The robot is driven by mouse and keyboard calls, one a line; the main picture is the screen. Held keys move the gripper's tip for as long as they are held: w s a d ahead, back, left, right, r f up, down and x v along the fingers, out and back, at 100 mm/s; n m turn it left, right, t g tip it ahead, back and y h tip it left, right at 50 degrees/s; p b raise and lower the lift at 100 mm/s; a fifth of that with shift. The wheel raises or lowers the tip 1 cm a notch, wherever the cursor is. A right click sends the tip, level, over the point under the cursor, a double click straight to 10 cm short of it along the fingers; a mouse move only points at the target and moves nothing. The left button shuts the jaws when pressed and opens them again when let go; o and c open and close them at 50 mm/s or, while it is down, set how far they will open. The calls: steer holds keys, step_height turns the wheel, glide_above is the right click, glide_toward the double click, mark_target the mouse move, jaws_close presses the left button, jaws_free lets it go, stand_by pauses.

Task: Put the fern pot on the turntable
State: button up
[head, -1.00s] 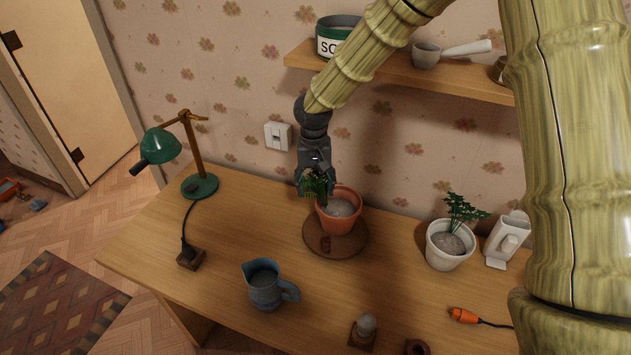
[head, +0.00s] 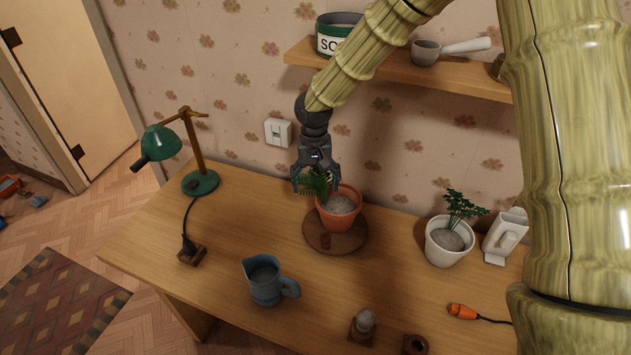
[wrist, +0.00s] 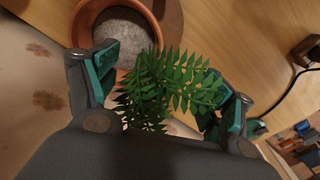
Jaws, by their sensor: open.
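The terracotta fern pot (head: 339,212) stands upright on the round brown turntable (head: 318,238) at the back of the desk. Its green fern (head: 315,182) leans out over the left side of the rim. My gripper (head: 316,186) is open, pointing down just behind and left of the pot, with the fern leaves between its fingers. In the wrist view the pot (wrist: 136,62) is at upper left, one finger overlapping its rim. The fern leaves (wrist: 175,90) lie between the open teal fingers (wrist: 165,95). I cannot tell whether the fingers touch the pot.
A white pot with a darker plant (head: 446,242) and a white holder (head: 505,238) stand to the right. A blue jug (head: 266,284) is in front. A green lamp (head: 200,183) stands at left. A wooden shelf (head: 400,72) hangs above. Bare desk lies left of the turntable.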

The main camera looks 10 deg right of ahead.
step_height(320, 180, up, 12)
steer(key=b, duration=0.3)
steer(key=shift+a+r, duration=0.15)
